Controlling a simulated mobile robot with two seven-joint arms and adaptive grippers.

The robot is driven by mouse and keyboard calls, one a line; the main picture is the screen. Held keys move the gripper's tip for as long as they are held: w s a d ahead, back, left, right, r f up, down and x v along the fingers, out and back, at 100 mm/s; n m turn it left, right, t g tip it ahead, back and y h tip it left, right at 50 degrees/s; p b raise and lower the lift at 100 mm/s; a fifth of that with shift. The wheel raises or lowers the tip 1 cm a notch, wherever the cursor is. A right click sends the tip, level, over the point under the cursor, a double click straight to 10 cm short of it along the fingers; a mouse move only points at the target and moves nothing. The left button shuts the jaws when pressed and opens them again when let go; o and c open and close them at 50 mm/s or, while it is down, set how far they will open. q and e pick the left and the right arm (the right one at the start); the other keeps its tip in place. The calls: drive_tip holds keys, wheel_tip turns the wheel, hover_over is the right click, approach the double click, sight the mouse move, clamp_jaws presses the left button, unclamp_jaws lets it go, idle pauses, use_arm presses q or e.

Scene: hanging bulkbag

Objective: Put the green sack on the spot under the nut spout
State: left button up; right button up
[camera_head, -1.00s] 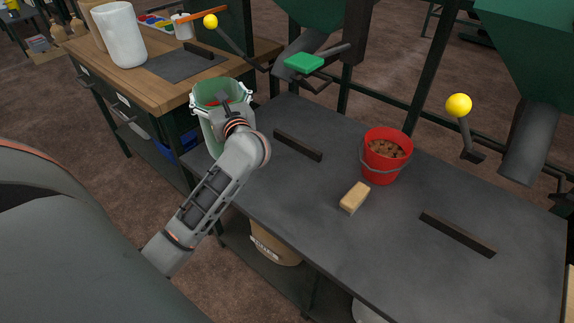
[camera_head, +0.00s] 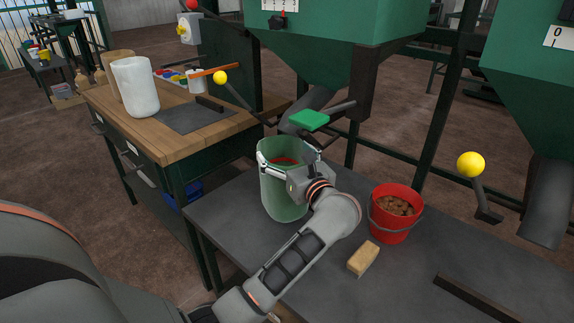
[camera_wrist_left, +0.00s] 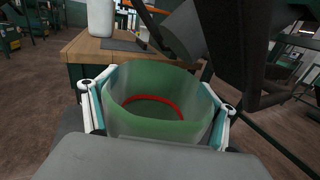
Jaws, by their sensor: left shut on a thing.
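The green sack (camera_head: 284,200) is translucent, open at the top and upright. My left gripper (camera_head: 290,168) is shut on it, with its fingers around the sides near the rim. In the left wrist view the green sack (camera_wrist_left: 155,122) sits between both fingers, and a red ring shows inside it. The sack is over the left part of the dark table (camera_head: 235,215); I cannot tell whether its base touches. A dark grey spout (camera_head: 308,108) slopes down behind it from a green hopper. A second spout (camera_head: 548,212) is at the right. Which spout is for nuts is not clear.
A red bucket of brown pieces (camera_head: 393,226) and a tan block (camera_head: 363,258) stand right of the sack. A dark bar (camera_head: 478,298) lies at the front right. A green-plated lever (camera_head: 309,121) juts out above the sack. A wooden workbench (camera_head: 165,145) stands at the left.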

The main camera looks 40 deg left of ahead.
use_arm(q)
wheel_tip(320, 180, down, 4)
drive_tip(key=shift+d+r+b, duration=0.1)
drive_tip(key=shift+b, duration=0.4)
drive_tip(key=o, duration=1.5)
use_arm(e)
drive_tip(key=shift+w+a, duration=0.1)
drive_tip(key=shift+a, duration=0.1)
use_arm(q)
drive_tip(key=shift+r, duration=0.15)
use_arm(e)
drive_tip(key=shift+r, duration=0.1)
use_arm(q)
drive_tip(key=p+v, duration=0.1)
drive_tip(key=v, duration=1.1)
use_arm(e)
drive_tip(key=shift+d, duration=0.15)
